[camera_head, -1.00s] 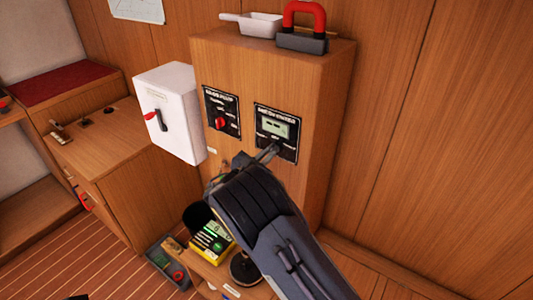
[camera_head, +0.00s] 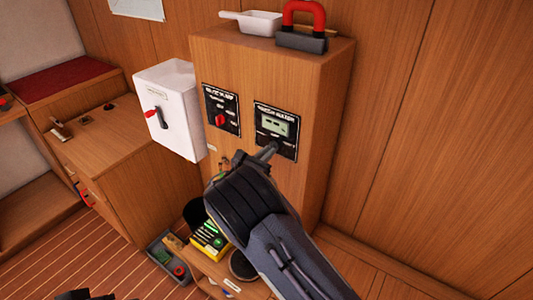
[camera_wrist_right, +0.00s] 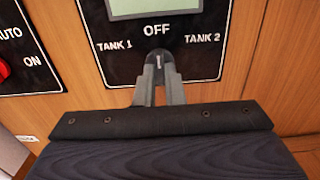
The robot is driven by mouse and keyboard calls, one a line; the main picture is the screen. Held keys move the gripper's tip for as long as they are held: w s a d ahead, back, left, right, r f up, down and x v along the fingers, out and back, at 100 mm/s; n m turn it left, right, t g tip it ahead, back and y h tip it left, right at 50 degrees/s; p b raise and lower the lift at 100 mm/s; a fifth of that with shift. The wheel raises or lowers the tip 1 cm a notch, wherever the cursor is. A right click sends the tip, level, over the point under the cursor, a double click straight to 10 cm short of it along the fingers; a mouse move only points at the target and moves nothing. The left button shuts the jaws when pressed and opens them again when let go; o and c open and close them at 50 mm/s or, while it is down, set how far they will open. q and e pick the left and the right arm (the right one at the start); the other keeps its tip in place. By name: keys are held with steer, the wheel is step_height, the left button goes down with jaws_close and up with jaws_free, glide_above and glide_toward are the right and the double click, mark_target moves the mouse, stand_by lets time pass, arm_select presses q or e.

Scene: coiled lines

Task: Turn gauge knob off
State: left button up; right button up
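The gauge panel (camera_head: 276,129) is a black plate with a greenish display on the front of the wooden cabinet. In the right wrist view its labels (camera_wrist_right: 157,30) read TANK 1, OFF and TANK 2. The dark gauge knob (camera_wrist_right: 158,61) has a white mark pointing up towards OFF. My right gripper (camera_head: 272,149) is at the knob, its two narrow fingers close on either side of it. The fingers appear shut on the knob, which is partly hidden by them. Part of a dark shape, probably my left gripper (camera_head: 84,295), shows at the bottom edge.
Another black panel with a red knob (camera_head: 220,119) is left of the gauge. A white box (camera_head: 168,110) with a red-and-black handle juts out further left. A yellow meter (camera_head: 209,243) stands on a low shelf below. A red-handled object (camera_head: 303,28) and white scoop (camera_head: 257,23) lie on top.

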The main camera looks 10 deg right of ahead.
steer(key=o, duration=0.5)
steer(key=shift+c, duration=0.2)
steer(key=b+v, duration=0.1)
steer(key=v, duration=0.7)
steer(key=shift+b, duration=0.4)
